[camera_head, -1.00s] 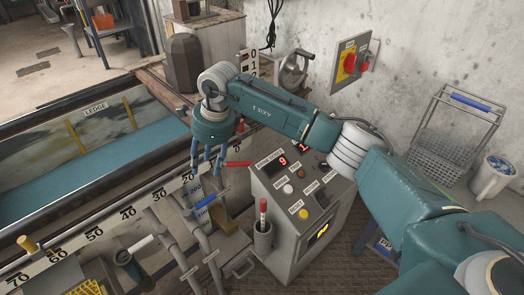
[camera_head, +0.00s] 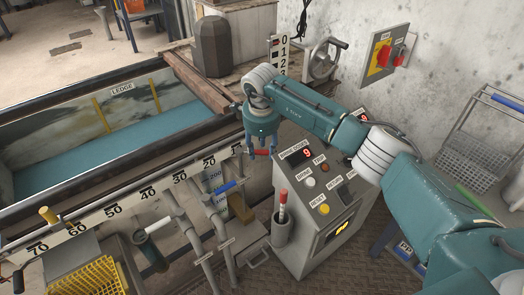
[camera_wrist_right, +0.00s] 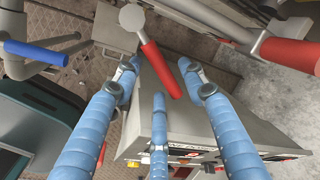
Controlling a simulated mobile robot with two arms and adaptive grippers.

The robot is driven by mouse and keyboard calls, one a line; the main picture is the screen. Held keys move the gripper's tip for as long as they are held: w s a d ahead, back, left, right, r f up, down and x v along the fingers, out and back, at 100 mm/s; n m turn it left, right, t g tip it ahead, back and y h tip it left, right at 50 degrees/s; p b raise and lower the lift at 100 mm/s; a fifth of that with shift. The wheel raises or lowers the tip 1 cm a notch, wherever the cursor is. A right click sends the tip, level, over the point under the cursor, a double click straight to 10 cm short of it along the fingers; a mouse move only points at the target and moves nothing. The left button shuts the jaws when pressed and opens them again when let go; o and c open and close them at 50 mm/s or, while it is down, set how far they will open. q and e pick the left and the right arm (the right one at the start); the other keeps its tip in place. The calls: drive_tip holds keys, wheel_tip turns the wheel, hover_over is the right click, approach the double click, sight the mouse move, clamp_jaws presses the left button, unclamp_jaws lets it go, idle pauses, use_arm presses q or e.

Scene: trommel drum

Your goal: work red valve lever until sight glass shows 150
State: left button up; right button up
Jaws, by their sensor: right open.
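The red valve lever (camera_head: 265,153) shows beside the fingertips of my right gripper (camera_head: 262,155) in the head view. In the right wrist view a red handle (camera_wrist_right: 160,70) with a round grey end lies between the open blue fingers of my right gripper (camera_wrist_right: 160,78). I cannot tell if any finger touches it. The scale marked 200 and 100 (camera_head: 214,186) stands left of the gripper, behind pipes; its level is too small to read. My left gripper is not in view.
A blue-handled lever (camera_head: 227,187) is just left below the gripper. A grey control console (camera_head: 300,245) with buttons and a red 9 display stands right, with a red-topped stick (camera_head: 283,196) in its side cup. A second red handle (camera_wrist_right: 290,52) shows in the wrist view.

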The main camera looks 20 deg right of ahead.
drive_tip(key=shift+w+f, duration=0.1)
drive_tip(key=shift+f, duration=0.1)
drive_tip(key=shift+c, duration=0.2)
clamp_jaws()
